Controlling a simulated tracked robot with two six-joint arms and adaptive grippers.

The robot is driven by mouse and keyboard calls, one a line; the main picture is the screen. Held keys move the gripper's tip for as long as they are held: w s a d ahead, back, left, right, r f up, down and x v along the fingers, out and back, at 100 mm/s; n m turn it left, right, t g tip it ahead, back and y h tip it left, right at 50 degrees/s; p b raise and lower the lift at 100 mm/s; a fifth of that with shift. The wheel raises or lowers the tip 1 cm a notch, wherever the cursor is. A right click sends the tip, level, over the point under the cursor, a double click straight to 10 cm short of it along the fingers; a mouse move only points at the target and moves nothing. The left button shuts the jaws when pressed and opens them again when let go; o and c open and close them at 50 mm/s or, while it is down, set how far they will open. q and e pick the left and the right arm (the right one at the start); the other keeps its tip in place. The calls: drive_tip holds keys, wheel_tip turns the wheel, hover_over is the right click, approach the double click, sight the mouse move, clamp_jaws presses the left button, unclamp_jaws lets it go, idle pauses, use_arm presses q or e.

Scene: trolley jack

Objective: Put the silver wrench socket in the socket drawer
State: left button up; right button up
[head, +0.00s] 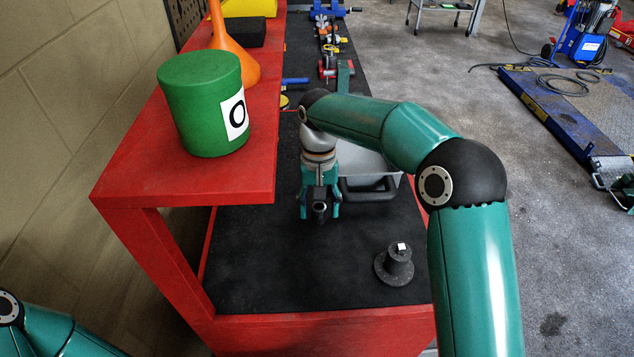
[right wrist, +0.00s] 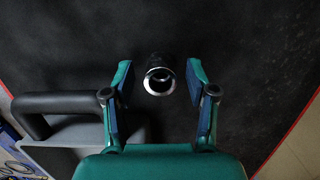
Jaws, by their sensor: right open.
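The silver wrench socket (right wrist: 160,82) stands on the black mat, its round open end toward the camera in the right wrist view. In the head view the socket (head: 320,208) is a small dark ring between the fingers. My right gripper (head: 320,213) points down over the mat, open, with one finger on each side of the socket (right wrist: 160,62) and a gap at both sides. A grey box or drawer (head: 361,160) with a black handle is just beside the gripper, partly hidden by my right arm. My left gripper is out of the head view.
A black stepped stand with a small white top (head: 396,265) is on the mat's front right. A red shelf (head: 150,172) carries a green canister (head: 195,105) and an orange funnel (head: 228,45). Several tools lie at the back. The mat's front left is clear.

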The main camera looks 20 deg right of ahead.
drive_tip(key=r, duration=0.3)
drive_tip(key=w+r, duration=0.1)
drive_tip(key=r, duration=0.5)
drive_tip(key=shift+w+d+r+p, duration=0.2)
drive_tip(key=shift+p, duration=0.15)
drive_tip(key=shift+o, duration=0.4)
drive_tip(key=shift+w+r, duration=0.1)
drive_tip(key=shift+r, duration=0.7)
drive_tip(key=n+t+y+b, duration=0.3)
drive_tip(key=n+t+b, duration=0.2)
drive_tip(key=n, duration=0.7)
approach(321, 205)
drive_tip(key=x, duration=0.6)
drive_tip(key=shift+w+a+f, duration=0.1)
drive_tip(key=shift+a+f, duration=0.05)
drive_tip(key=shift+p+x, duration=0.35)
drive_tip(key=shift+x, duration=2.3)
drive_tip(key=shift+s, duration=0.25)
